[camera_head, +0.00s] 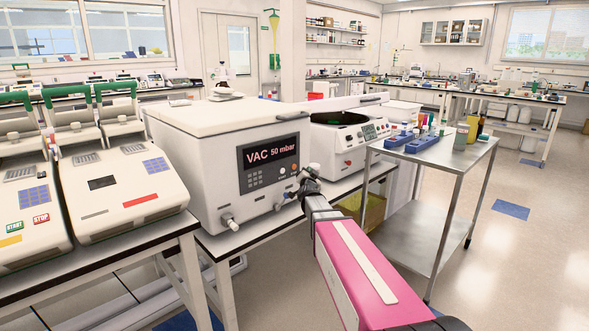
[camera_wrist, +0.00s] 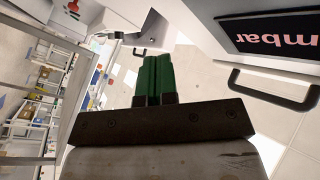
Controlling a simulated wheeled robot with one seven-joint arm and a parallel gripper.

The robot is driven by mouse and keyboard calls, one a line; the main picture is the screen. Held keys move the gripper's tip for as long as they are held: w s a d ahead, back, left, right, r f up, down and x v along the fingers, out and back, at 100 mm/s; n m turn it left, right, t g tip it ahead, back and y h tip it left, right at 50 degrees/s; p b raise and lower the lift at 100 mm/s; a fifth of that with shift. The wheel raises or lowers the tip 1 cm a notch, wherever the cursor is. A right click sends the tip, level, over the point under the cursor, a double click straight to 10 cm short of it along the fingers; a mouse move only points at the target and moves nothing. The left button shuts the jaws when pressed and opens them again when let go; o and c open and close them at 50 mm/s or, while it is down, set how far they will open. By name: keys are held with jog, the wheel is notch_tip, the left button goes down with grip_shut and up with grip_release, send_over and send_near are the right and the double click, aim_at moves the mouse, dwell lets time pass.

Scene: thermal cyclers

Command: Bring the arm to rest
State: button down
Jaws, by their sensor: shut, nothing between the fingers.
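My gripper (camera_head: 313,170) is in the middle of the head view, at the end of my pink arm. It is raised in front of the right side of the white vacuum oven, whose display (camera_head: 268,154) reads "VAC 50 mbar". In the wrist view the green fingers (camera_wrist: 153,80) are together with nothing between them. In the head view the fingers are small and partly hidden by the wrist.
Two thermal cyclers (camera_head: 118,190) with green handles stand on the left bench. An open centrifuge (camera_head: 345,135) is behind my gripper. A steel cart (camera_head: 425,165) with blue racks (camera_head: 422,143) and bottles stands to the right.

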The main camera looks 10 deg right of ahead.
dwell(0.5)
jog(key=s+a+f+n+g+y, duration=0.25)
jog(key=s+f+g, duration=0.25)
jog(key=s+f, duration=0.3)
jog(key=s+a+f+n+g+y, duration=0.1)
jog(key=s+f+n+g+y, duration=0.1)
jog(key=s+f+n+g, duration=0.5)
jog(key=s+d+f+g, duration=0.1)
jog(key=s+f+g, duration=0.2)
jog(key=s, duration=0.7)
jog(key=s+d+f+g+h, duration=0.1)
jog(key=s+f+g, duration=0.3)
jog(key=s+f, duration=0.3)
jog(key=s, duration=0.3)
jog(key=shift+s+d+f, duration=0.15)
jog(key=shift+d+f, duration=0.1)
jog(key=shift+f, duration=0.1)
jog(key=shift+h, duration=0.25)
